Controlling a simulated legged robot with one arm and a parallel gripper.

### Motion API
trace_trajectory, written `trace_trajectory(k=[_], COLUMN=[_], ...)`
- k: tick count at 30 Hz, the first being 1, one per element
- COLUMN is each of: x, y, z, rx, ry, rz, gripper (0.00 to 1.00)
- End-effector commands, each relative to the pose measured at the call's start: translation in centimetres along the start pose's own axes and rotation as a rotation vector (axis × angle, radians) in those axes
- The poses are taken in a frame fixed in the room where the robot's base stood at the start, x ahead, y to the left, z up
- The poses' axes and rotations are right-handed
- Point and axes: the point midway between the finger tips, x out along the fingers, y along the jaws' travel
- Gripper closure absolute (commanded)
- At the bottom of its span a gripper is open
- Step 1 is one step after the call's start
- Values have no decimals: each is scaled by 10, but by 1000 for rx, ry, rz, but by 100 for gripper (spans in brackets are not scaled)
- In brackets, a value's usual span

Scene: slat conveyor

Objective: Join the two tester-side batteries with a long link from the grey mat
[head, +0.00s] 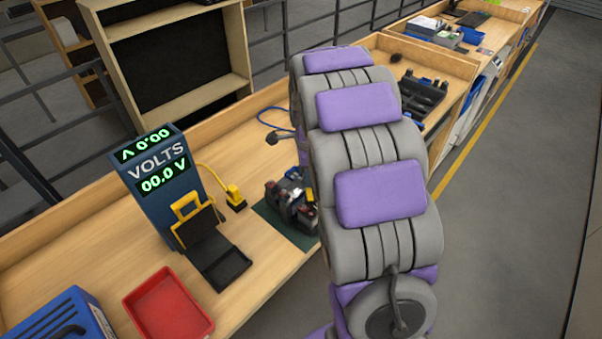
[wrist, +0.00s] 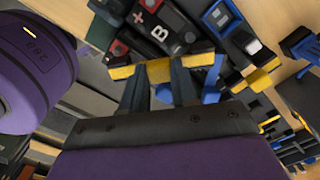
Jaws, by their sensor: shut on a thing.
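My gripper (wrist: 158,80) shows in the wrist view with two dark fingers. It is shut on a yellow and dark bar, which looks like a long link (wrist: 160,69) lying crosswise at the fingertips. Just beyond the bar is a battery marked B (wrist: 160,32) with a red plus. Another dark block with blue parts (wrist: 228,18) lies to its right; I cannot tell whether it is a battery. In the head view the dark battery group (head: 291,198) stands on a green mat (head: 299,236), partly hidden by my arm. My gripper and the grey mat cannot be made out there.
The blue volt tester (head: 160,180) reads 00.0 V, with a black cradle (head: 215,250) before it and a yellow connector (head: 235,197) beside it. A red tray (head: 168,305) and blue box (head: 65,318) stand at front left. A black tray (head: 424,95) lies beyond my arm.

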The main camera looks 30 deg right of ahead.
Motion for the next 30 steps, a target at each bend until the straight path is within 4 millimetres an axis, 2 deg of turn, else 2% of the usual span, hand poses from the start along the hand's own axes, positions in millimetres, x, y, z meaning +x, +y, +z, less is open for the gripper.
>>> trace_trajectory(k=[8, 21, 30], x=[-3, -1, -2], y=[6, 3, 7], z=[16, 5, 17], rx=[-3, -2, -3], ry=[13, 0, 10], rz=[-6, 1, -4], gripper=[100, 100, 100])
